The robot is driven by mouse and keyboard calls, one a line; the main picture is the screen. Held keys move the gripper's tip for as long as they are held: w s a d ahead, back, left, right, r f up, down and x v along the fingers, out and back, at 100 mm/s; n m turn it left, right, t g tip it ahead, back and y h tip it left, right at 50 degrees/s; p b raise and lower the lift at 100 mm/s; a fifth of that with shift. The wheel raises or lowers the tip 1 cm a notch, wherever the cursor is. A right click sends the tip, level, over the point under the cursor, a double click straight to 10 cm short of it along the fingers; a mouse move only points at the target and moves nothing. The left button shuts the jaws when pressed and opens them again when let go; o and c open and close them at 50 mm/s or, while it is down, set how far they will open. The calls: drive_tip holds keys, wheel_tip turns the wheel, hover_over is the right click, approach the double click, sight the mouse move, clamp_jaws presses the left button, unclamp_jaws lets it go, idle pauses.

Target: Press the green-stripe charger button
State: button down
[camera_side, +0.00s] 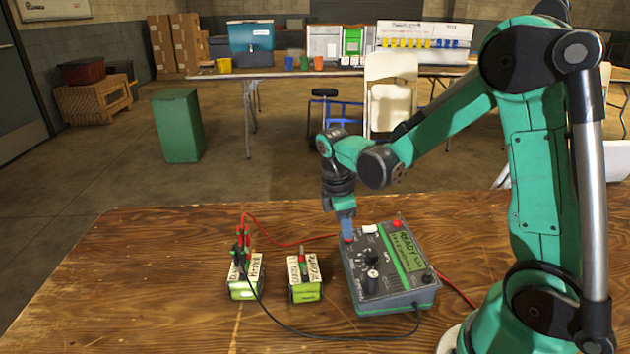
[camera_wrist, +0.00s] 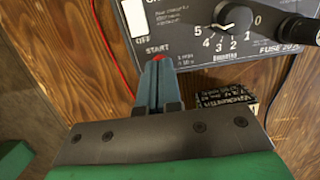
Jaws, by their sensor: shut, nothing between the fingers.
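The grey charger (camera_side: 410,300) with a green stripe (camera_side: 407,251) stands on the wooden table. Its lit display (camera_side: 408,246) appears to read READY. My gripper (camera_side: 347,234) points down at the charger's far left corner, its fingers shut and empty. In the wrist view, the fingertips of my gripper (camera_wrist: 158,66) are at the red button (camera_wrist: 158,57) marked START and partly cover it. I cannot tell whether the button is pushed in. A white switch (camera_side: 370,229) marked OFF sits beside it. Another red knob or light (camera_side: 396,223) is at the far right corner.
A red cable (camera_side: 283,243) runs behind and a black cable (camera_side: 300,332) in front. The table's left side (camera_side: 120,290) is clear.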

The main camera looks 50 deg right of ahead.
drive_tip(key=shift+d+f, duration=0.15)
drive_tip(key=shift+f, duration=0.7)
wheel_tip(320, 180, up, 9)
drive_tip(key=w+a, duration=0.1)
idle(0.3)
drive_tip(key=shift+w+a, duration=0.1)
drive_tip(key=shift+a, duration=0.05)
idle(0.4)
drive_tip(key=s+a+r+m+t+y, duration=0.1)
drive_tip(key=s+a+m+t, duration=0.3)
drive_tip(key=a+m+t, duration=0.4)
drive_tip(key=shift+r+m+t, duration=0.3)
drive_tip(key=shift+r+m, duration=0.1)
drive_tip(key=shift+m, duration=0.1)
